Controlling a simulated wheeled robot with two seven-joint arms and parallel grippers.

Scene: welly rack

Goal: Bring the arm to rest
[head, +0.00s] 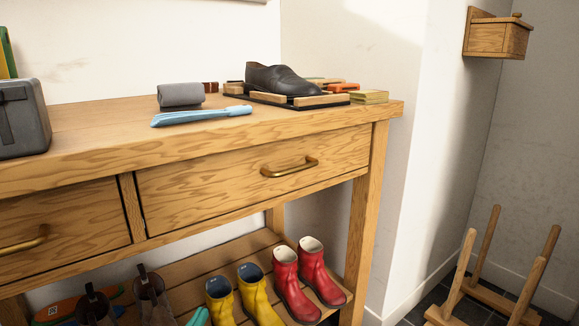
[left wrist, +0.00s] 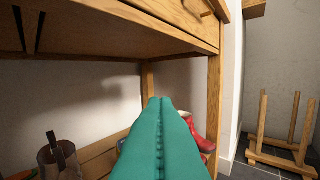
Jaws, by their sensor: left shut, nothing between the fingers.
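My left gripper (head: 199,317) shows only as a teal tip at the bottom edge of the head view, in front of the lower shelf and just left of the yellow boots. In the left wrist view its two teal fingers (left wrist: 161,115) are pressed together along a seam with nothing between them. They point under the bench top toward the shelf and hide part of it. My right gripper is in neither view.
A wooden bench (head: 255,150) with drawers spans the view. Its slatted shelf holds yellow boots (head: 254,295), red boots (head: 317,278) and brown boots (head: 152,295). A black shoe (head: 280,80) lies on top. A wooden peg stand (head: 480,293) is on the floor at right.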

